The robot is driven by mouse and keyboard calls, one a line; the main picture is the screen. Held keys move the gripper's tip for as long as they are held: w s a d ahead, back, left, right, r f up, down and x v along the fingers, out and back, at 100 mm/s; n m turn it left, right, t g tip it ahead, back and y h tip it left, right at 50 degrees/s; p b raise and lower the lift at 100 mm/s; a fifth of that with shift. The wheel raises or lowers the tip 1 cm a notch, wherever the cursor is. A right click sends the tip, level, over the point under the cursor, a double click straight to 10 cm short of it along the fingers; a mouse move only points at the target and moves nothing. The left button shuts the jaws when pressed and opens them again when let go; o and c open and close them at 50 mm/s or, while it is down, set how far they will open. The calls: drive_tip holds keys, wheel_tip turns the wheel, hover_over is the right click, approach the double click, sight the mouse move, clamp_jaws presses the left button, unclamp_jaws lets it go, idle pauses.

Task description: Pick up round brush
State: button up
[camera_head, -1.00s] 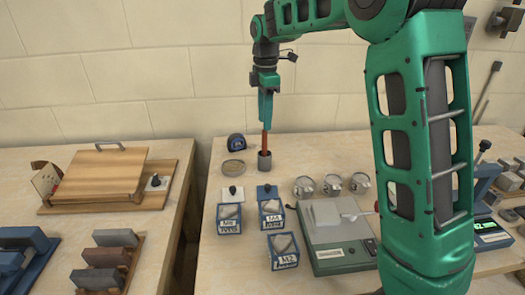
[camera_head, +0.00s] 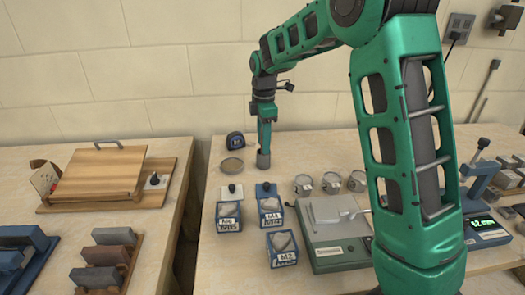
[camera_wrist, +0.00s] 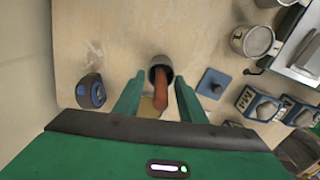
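The round brush shows as an orange-brown handle (camera_wrist: 160,98) in the wrist view, sticking up out of a dark grey cup (camera_wrist: 160,66). The brush's lower end is hidden in the cup. In the head view the cup (camera_head: 263,159) stands near the back of the right-hand bench, and the handle is mostly hidden by my fingers. My gripper (camera_head: 264,146) points down just above the cup. In the wrist view my gripper (camera_wrist: 158,84) is open, with one finger on each side of the handle and gaps between.
A blue tape measure (camera_head: 235,141) and a round dish (camera_head: 232,167) lie left of the cup. Several glass or metal jars (camera_head: 331,183) stand to the right. Blue labelled boxes (camera_head: 271,214) and a green scale (camera_head: 335,245) are in front. The wall is close behind.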

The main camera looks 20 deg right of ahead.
clamp_jaws()
drive_tip(key=shift+r, duration=0.1)
